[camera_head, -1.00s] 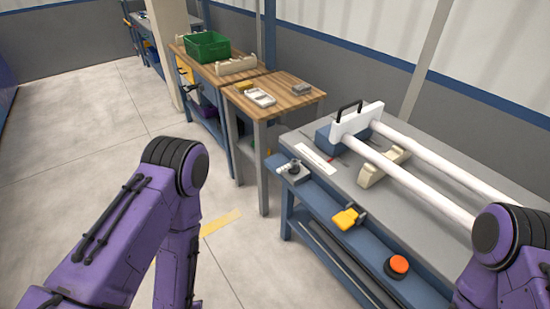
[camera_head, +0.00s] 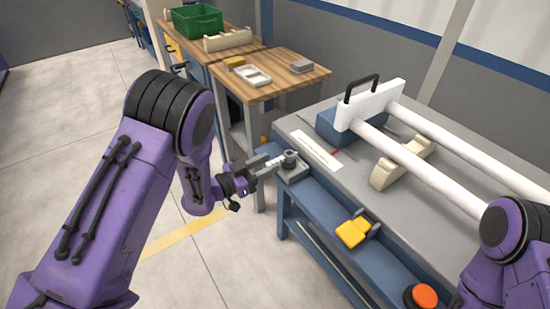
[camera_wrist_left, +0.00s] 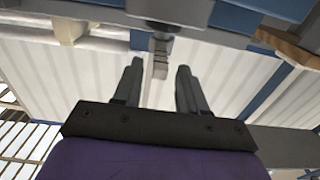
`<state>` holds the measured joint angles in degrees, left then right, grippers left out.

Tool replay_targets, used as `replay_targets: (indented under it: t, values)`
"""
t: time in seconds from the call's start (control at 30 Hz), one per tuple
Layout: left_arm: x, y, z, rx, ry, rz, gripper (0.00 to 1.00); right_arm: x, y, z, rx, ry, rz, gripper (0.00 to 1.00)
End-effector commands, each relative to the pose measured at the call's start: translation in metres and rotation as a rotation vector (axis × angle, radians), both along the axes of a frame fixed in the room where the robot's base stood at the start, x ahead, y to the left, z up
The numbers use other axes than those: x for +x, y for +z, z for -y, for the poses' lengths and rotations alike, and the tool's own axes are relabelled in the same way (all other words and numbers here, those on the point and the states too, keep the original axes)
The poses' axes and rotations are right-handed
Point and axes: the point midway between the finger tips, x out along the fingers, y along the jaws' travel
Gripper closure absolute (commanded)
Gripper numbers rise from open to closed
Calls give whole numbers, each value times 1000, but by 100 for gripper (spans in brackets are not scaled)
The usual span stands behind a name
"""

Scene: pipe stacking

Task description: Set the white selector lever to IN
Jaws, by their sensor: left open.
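The selector (camera_head: 291,166) is a grey block with a dark round hub on the near-left corner of the blue bench shelf. In the left wrist view its pale lever (camera_wrist_left: 160,62) sticks out from the dark hub (camera_wrist_left: 160,30). My left gripper (camera_head: 272,166) is at the selector's left side in the head view. In the wrist view its two dark fingers (camera_wrist_left: 158,78) are open, one on each side of the lever, with gaps visible on both sides. No IN marking is readable. My right gripper is out of view.
A yellow part (camera_head: 353,232) and an orange button (camera_head: 424,297) are along the shelf. White pipes (camera_head: 425,170) rest on a cream cradle (camera_head: 400,165) on the bench top, by a white plate with a black handle (camera_head: 371,103). A wooden table (camera_head: 285,82) stands behind.

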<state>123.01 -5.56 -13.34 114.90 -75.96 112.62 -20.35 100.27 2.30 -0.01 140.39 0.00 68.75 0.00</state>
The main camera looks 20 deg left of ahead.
Motion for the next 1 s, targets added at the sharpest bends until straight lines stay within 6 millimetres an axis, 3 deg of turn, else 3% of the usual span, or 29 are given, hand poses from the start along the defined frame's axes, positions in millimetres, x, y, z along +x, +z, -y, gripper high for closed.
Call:
replay_targets:
  t: [0.2,0.47,0.5,0.6,1.0]
  values:
    - [22,0,19,0,-3,0,58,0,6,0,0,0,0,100]
    - [25,-1,22,-2,-4,-3,58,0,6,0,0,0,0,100]
    - [25,-1,22,-2,-4,-3,65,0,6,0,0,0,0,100]
    - [25,-1,22,-1,-4,-2,98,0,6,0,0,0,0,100]
    - [37,-3,15,-1,-33,1,100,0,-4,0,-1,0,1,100]
